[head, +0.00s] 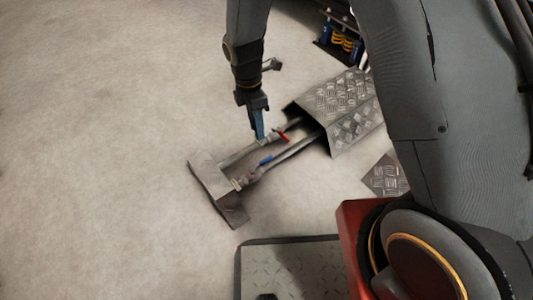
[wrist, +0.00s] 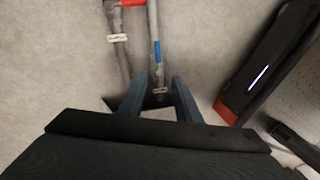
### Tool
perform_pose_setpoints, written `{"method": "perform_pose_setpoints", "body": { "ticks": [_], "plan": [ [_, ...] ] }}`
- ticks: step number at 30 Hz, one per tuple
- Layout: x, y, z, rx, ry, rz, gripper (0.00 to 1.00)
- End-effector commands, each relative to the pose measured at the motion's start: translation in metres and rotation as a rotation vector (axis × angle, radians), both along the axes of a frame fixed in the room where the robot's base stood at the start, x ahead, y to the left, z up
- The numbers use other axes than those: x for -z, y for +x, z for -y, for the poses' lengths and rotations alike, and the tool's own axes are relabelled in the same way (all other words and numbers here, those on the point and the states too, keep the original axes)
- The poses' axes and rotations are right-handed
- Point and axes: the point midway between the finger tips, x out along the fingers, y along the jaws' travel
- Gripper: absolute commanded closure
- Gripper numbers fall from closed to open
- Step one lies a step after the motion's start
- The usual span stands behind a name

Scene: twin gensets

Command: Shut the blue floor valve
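The blue valve handle (head: 265,160) lies along the nearer of two grey floor pipes. It also shows in the wrist view (wrist: 157,52), lengthwise on its pipe (wrist: 153,20). A red handle (head: 282,136) sits on the other pipe and points across it; it shows at the wrist view's top edge (wrist: 132,3). My gripper (head: 260,134) points down above the pipes. In the wrist view, its two fingers (wrist: 159,88) are apart with nothing held between them. The blue handle appears beyond the fingertips; I cannot tell the height gap.
The pipes run from a grey end block (head: 213,190) to a tread-plate cover (head: 340,105). A flat tread plate (head: 386,176) lies to the right. A dark and red object (wrist: 265,65) stands right in the wrist view. Bare floor (head: 100,150) is open to the left.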

Motion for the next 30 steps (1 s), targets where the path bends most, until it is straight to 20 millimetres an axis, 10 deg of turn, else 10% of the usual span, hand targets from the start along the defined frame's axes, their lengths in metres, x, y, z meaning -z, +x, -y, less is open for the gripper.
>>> {"method": "perform_pose_setpoints", "body": {
  "ticks": [6, 30],
  "plan": [
    [0.065, 0.009, 0.018, -0.179, 0.006, -0.048, 0.7],
    [0.154, -0.001, 0.03, -0.228, 0.01, -0.058, 0.7]
  ]
}}
